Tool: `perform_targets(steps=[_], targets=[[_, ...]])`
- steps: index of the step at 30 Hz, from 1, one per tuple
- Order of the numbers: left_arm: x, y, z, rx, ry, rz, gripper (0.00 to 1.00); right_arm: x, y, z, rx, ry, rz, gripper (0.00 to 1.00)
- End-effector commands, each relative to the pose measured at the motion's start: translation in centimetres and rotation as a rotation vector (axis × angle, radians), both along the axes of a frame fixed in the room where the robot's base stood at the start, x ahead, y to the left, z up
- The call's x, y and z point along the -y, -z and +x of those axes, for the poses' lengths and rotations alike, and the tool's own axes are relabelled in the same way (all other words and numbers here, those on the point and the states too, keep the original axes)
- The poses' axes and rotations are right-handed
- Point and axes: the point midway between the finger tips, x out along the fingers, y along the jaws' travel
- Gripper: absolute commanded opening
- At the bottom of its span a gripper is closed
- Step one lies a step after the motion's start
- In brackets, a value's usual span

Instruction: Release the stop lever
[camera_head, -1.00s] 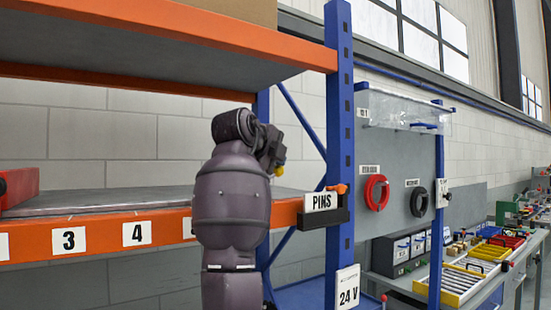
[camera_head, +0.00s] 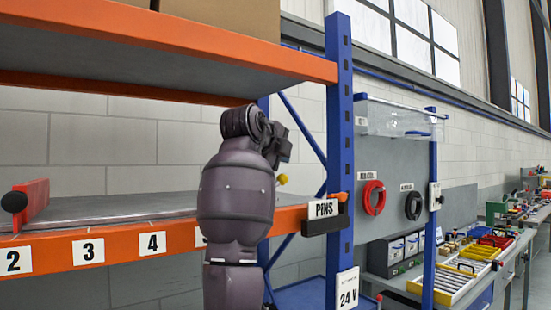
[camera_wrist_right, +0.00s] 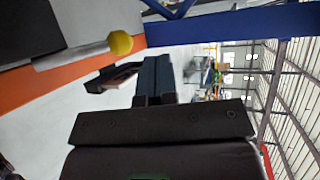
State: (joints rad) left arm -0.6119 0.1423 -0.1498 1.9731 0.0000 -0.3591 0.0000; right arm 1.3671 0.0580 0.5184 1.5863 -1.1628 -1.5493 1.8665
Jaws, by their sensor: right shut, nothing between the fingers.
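A lever with a yellow ball knob (camera_head: 283,179) shows at the orange shelf beam, just below my right gripper. In the right wrist view it is a pale rod ending in the yellow ball (camera_wrist_right: 120,43). My right gripper (camera_head: 284,150) is shut and empty, above the knob and apart from it in the head view. Its closed dark fingers (camera_wrist_right: 153,78) point away from the wrist camera, with the ball off to their upper left. The lever's base is hidden behind my right arm in the head view. My left gripper is not in view.
The orange beam (camera_head: 115,248) carries number labels and a black PINS holder (camera_head: 326,222) beside the blue upright (camera_head: 340,140). A red block (camera_head: 32,200) with a black knob stands at the shelf's left. An upper shelf (camera_head: 150,60) hangs above. The grey deck between is clear.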

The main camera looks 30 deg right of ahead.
Motion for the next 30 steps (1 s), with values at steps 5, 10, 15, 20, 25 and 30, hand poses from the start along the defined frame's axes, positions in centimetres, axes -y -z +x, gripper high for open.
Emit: perform_targets(steps=[5, 10, 15, 20, 25, 30], targets=[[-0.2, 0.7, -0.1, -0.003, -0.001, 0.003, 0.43, -1.1, -2.7, -1.5, 0.006, -0.003, -0.001, 0.00], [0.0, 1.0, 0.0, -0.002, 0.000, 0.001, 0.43, -2.2, -5.3, -3.0, 0.005, -0.003, 0.000, 0.00], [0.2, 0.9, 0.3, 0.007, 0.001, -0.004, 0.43, -3.1, -7.2, -4.1, 0.002, -0.002, 0.000, 0.00], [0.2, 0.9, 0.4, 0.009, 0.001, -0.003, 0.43, -3.5, -8.1, -4.5, 0.001, -0.002, -0.001, 0.00], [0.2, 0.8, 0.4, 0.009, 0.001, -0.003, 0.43, -3.6, -8.3, -4.7, 0.000, -0.001, 0.000, 0.00], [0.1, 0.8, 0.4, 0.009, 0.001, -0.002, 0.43, -3.6, -8.3, -4.7, 0.001, -0.002, -0.001, 0.00]])
